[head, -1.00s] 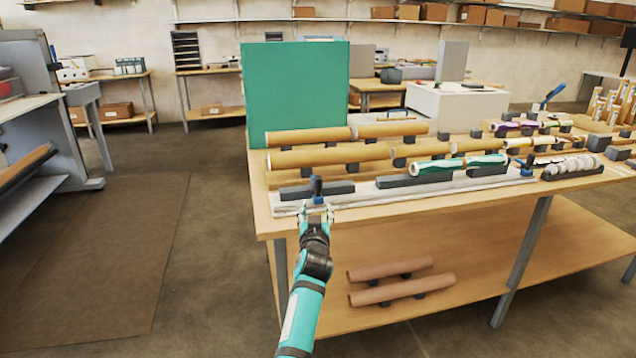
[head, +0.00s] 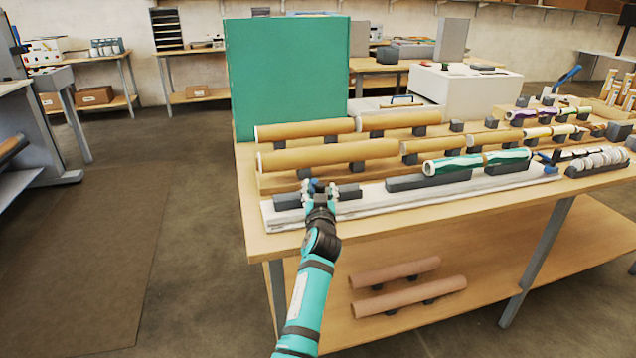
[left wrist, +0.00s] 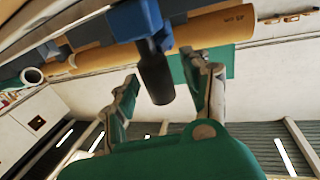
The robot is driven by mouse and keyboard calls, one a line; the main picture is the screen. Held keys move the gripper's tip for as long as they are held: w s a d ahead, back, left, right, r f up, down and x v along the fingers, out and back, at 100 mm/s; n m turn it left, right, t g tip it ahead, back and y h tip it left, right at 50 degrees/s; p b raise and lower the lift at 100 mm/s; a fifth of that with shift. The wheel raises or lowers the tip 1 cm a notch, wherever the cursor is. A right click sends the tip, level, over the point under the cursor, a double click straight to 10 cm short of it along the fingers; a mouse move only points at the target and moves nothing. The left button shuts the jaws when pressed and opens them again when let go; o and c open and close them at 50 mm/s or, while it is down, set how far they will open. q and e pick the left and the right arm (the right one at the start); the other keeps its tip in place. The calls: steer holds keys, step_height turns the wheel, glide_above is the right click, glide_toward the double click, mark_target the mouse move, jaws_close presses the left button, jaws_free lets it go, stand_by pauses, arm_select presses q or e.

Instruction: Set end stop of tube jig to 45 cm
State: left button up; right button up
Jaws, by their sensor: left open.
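The tube jig (head: 430,196) is a long pale rail with dark grey blocks, lying along the table's front edge. Its end stop (left wrist: 135,20) is a blue block with a dark round handle (left wrist: 155,75), seen in the left wrist view. My left gripper (head: 319,187) is at the jig's left part, in front of the stop, and hides most of it in the head view. In the left wrist view my left gripper (left wrist: 166,88) is open, with the handle between its fingers and a gap on each side. The scale marks cannot be read. My right gripper is out of view.
Brown tubes (head: 330,156) lie on blocks behind the jig. A green-and-white roll (head: 452,164) rests on the jig's right part. A tall green panel (head: 288,75) stands at the back left. Pinkish tubes (head: 408,297) lie on the lower shelf.

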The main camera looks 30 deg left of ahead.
arm_select(q)
steer(key=shift+w, duration=0.1)
steer(key=shift+r, duration=0.2)
jaws_close()
steer(key=shift+w+a+f, duration=0.1)
steer(key=shift+f, duration=0.15)
stand_by(0.5)
